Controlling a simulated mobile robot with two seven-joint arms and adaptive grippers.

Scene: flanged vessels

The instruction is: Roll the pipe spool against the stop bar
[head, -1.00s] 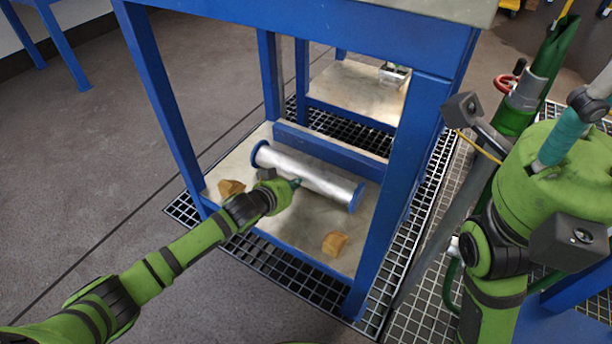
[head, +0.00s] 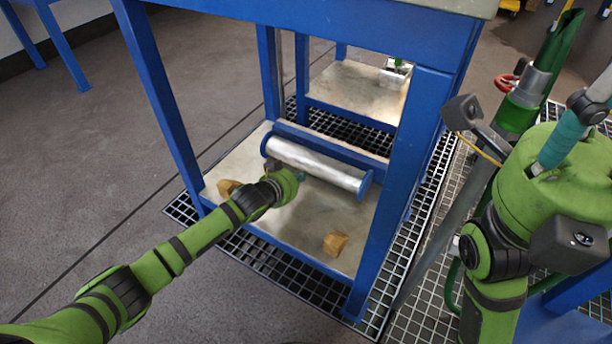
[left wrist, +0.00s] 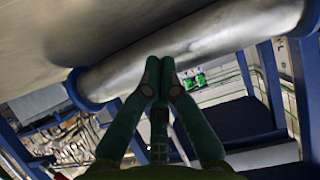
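The pipe spool (head: 318,165), a silver cylinder with blue end flanges, lies on the lower shelf of the blue-framed bench. The blue stop bar (head: 345,154) runs along the back of that shelf, right behind the spool. I cannot tell whether they touch. My left gripper (head: 301,175) is at the spool's front side, near its middle; its tips are small in the head view. In the left wrist view the spool (left wrist: 200,45) spans the top, and the left gripper's fingers (left wrist: 159,75) are together with nothing between them, tips at the spool. My right gripper is not visible.
Two wooden blocks lie on the shelf, one at the left (head: 228,187) and one at the front right (head: 336,243). Blue bench legs (head: 160,110) frame the opening. A red handwheel (head: 504,83) is at the right. The shelf's front (head: 290,225) is mostly clear.

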